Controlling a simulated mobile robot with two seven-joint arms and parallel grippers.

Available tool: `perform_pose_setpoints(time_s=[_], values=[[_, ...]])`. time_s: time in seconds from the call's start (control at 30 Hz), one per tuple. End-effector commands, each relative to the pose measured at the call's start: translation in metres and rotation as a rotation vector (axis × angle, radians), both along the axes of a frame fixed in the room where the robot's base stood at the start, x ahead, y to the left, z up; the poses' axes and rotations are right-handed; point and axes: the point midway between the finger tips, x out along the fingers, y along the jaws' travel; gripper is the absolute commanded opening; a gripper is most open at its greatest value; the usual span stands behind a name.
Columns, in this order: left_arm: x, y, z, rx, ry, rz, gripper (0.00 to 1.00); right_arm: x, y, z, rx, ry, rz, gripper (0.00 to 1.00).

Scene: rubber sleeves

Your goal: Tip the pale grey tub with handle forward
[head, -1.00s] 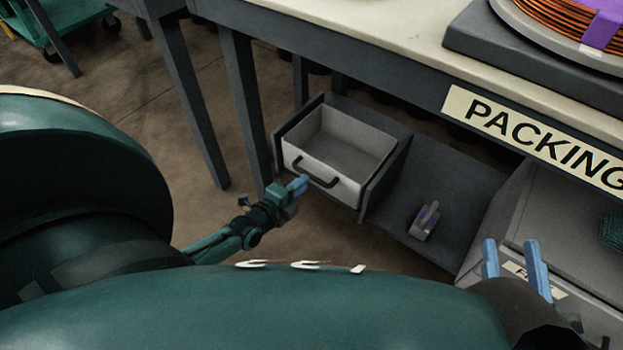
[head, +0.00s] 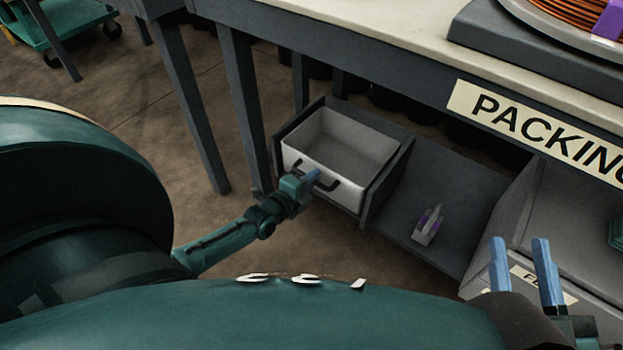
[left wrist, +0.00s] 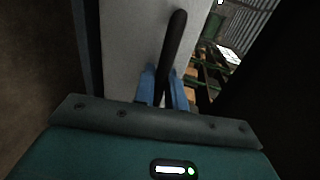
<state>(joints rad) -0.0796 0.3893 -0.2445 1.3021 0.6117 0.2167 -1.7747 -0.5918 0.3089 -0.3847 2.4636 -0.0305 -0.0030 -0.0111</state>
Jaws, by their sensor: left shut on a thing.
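The pale grey tub (head: 322,178) sits in a dark open-fronted bay under the bench. A dark bar handle (head: 325,184) is on its front face. The tub looks empty. My left gripper (head: 312,178) is at the handle, and in the left wrist view its blue fingers (left wrist: 165,88) are shut around the dark handle (left wrist: 174,45), with the tub's pale front (left wrist: 130,45) just beyond. My right gripper (head: 519,270) is at the lower right, its two blue fingers apart with nothing between them, well away from the tub.
A grey cabinet (head: 555,220) with a label stands further right. The bench (head: 390,22) with a PACKING sign (head: 540,125) overhangs the bay; its leg (head: 245,110) is left of it.

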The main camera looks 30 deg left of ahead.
Motion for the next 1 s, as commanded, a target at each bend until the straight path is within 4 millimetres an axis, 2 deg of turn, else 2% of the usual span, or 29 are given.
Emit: perform_pose_setpoints(time_s=[0.37,1.0], values=[[-0.001,0.0,-0.001,0.0,0.0,0.0,0.0,-0.001,0.0,-0.002,-0.001,0.004,0.001,0.36],[-0.005,0.0,-0.015,0.001,0.014,-0.001,0.0,0.0,0.0,-0.004,0.007,0.013,-0.007,0.36]])
